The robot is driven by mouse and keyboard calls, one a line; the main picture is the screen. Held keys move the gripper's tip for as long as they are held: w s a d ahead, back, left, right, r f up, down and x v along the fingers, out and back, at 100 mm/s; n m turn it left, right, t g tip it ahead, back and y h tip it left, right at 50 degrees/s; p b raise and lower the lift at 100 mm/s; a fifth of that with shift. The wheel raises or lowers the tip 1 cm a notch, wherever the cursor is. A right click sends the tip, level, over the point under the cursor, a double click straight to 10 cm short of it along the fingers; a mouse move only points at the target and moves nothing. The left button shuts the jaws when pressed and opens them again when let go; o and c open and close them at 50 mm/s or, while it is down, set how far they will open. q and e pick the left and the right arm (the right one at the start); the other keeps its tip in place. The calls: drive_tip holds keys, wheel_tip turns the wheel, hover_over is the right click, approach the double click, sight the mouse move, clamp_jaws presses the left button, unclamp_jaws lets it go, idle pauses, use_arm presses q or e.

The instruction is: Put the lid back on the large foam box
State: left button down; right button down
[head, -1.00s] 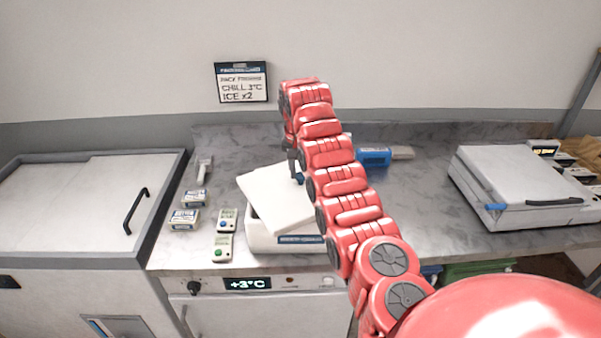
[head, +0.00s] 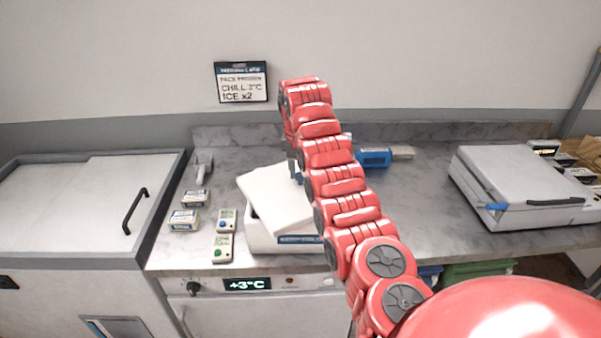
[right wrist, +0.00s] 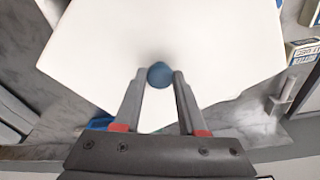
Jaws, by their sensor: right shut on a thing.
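The white foam lid (head: 272,197) lies tilted and turned askew over the large white foam box (head: 262,240) on the counter. Part of the box's front wall and its blue label show below the lid. My right gripper (head: 296,170) is at the lid's far right part, partly hidden by my arm. In the right wrist view my right gripper (right wrist: 160,82) is shut on the round blue knob (right wrist: 160,75) of the lid (right wrist: 95,45). The box's right side is hidden behind my arm. My left gripper is not in view.
Small labelled packs (head: 184,220) and two devices with buttons (head: 223,247) stand left of the box. A grey case (head: 515,175) stands on the right. The counter between box and case is clear.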

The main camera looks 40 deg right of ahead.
unclamp_jaws()
idle(0.6)
drive_tip(key=shift+r, duration=0.1)
drive_tip(key=shift+r+p, duration=0.85)
drive_tip(key=shift+r, duration=1.5)
drive_tip(key=shift+r+p, duration=0.6)
drive_tip(key=shift+r, duration=0.5)
clamp_jaws()
